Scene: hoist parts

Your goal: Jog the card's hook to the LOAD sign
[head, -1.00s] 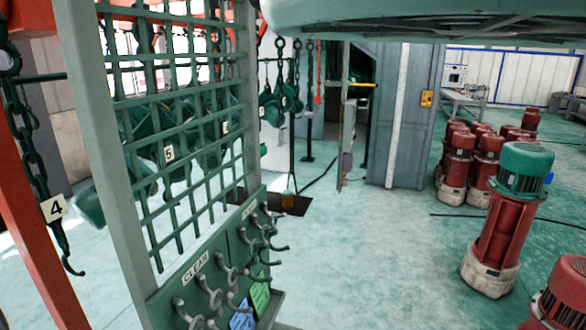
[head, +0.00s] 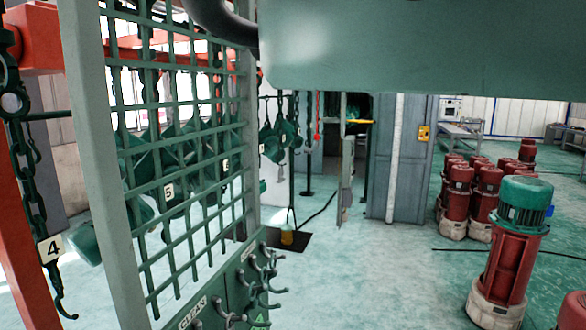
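A chain hook with a white tag reading 4 (head: 50,249) hangs at the far left. Behind the green grid, more dark green hoist blocks hang on chains; one tag reads 5 (head: 168,191), and another tag (head: 226,166) is hard to read. A board with several grey hooks (head: 262,280) is under the grid, with a CLEAN sign (head: 192,313) at the bottom edge. A small part of a green card (head: 259,319) shows below the hooks; its writing cannot be read. I cannot make out a LOAD sign. My gripper is not in view.
The grid's grey post (head: 100,150) stands close at left. Red motors (head: 508,250) stand on the floor at right. Open floor (head: 390,270) lies between. A large green shape covers the top.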

